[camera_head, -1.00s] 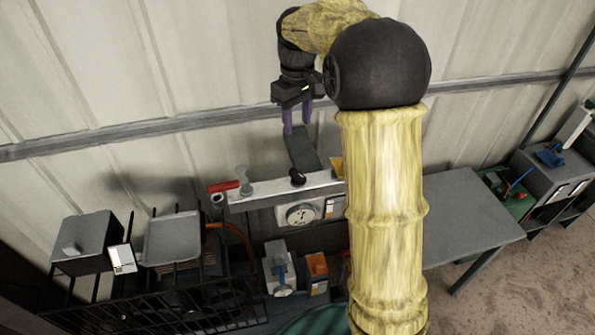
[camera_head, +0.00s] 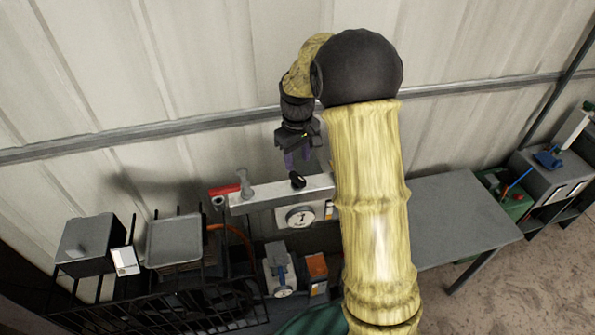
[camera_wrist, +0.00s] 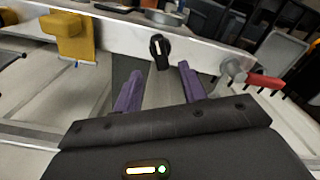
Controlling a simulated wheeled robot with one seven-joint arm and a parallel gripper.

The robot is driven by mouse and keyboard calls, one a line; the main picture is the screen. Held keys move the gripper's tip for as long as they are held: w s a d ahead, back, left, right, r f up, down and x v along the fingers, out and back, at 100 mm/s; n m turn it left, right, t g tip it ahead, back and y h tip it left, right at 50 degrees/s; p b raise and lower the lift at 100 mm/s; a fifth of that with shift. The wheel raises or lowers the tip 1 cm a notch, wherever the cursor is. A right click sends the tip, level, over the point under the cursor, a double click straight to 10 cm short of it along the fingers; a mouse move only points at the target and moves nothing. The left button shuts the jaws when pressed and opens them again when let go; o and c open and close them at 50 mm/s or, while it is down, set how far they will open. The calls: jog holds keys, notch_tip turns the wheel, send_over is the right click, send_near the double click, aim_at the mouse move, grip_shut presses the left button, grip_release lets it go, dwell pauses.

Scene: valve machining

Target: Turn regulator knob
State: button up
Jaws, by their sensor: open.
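The regulator knob (camera_head: 298,180) is a small black knob on top of the pale panel beam (camera_head: 265,198). In the wrist view the black knob (camera_wrist: 160,50) has a white mark and stands just beyond the fingertips, roughly between them and a little above. My gripper (camera_head: 298,164) is over the beam, with its purple fingers pointing down close to the knob. In the wrist view my gripper (camera_wrist: 158,70) is open and empty, its two fingers spread apart. No contact with the knob shows.
A red-handled valve (camera_head: 225,189) sits left of the knob; its handle (camera_wrist: 264,81) shows at right in the wrist view. A yellow bracket (camera_wrist: 75,38) is at left there. A round gauge (camera_head: 300,216) hangs below the beam. A grey table (camera_head: 455,215) stands right.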

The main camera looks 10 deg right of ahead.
aim_at(298, 176)
notch_tip(298, 176, down, 6)
jog(key=shift+f+p, duration=0.25)
jog(key=shift+p, duration=0.35)
jog(key=shift+c, duration=0.4)
grip_shut()
jog(key=shift+m, duration=1.2)
jog(key=shift+o, duration=0.4)
grip_release()
